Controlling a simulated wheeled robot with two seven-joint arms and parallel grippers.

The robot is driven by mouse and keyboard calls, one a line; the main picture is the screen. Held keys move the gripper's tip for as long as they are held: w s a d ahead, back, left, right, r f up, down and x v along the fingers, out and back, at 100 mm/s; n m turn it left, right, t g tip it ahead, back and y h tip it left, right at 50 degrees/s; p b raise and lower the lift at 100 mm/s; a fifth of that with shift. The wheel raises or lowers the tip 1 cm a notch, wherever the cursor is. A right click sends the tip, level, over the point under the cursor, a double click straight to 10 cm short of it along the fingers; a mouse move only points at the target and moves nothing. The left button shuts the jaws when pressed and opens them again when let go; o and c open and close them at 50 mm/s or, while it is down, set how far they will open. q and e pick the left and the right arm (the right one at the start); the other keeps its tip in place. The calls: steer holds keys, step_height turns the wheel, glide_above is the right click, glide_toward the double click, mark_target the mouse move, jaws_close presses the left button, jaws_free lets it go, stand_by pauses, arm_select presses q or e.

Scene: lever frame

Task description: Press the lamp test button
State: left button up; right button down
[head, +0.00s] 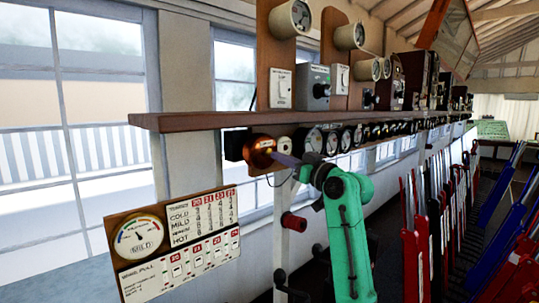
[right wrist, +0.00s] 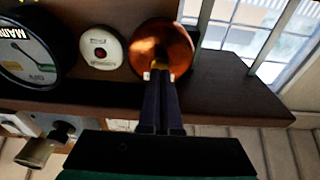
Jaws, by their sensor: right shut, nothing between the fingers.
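A round copper-coloured dome (head: 258,147) sits under the left end of the wooden shelf. In the right wrist view the copper dome (right wrist: 175,40) is straight ahead of my fingertips. Beside it is a round cream fitting (right wrist: 100,48) with a dark red centre; it also shows in the head view (head: 283,144). Its lettering is too small to read, so I cannot tell which is the lamp test button. My right gripper (head: 276,156) is shut and empty, its tips at the dome's front; the fingers (right wrist: 157,76) hide part of it. Contact is unclear. My left gripper is not in view.
The wooden shelf (head: 190,122) runs above, with gauges and switch boxes on it. Several round dials (head: 314,139) continue to the right. A chart board (head: 205,222) hangs lower left. Red and blue levers (head: 480,195) stand at the right. Windows lie behind.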

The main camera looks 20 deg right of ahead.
stand_by(0.4)
steer(key=shift+p+x, duration=0.55)
steer(key=shift+x, duration=0.4)
steer(key=shift+s+d+f+b, duration=0.15)
steer(key=shift+s+f+b, duration=0.1)
steer(key=shift+s+b, duration=0.25)
steer(key=shift+s+d+r, duration=0.1)
steer(key=shift+s, duration=0.1)
steer(key=b+v, duration=0.2)
steer(key=v, duration=0.1)
steer(key=b+v, duration=0.1)
steer(key=v, duration=0.1)
steer(key=shift+s+r, duration=0.1)
steer(key=shift+r, duration=0.3)
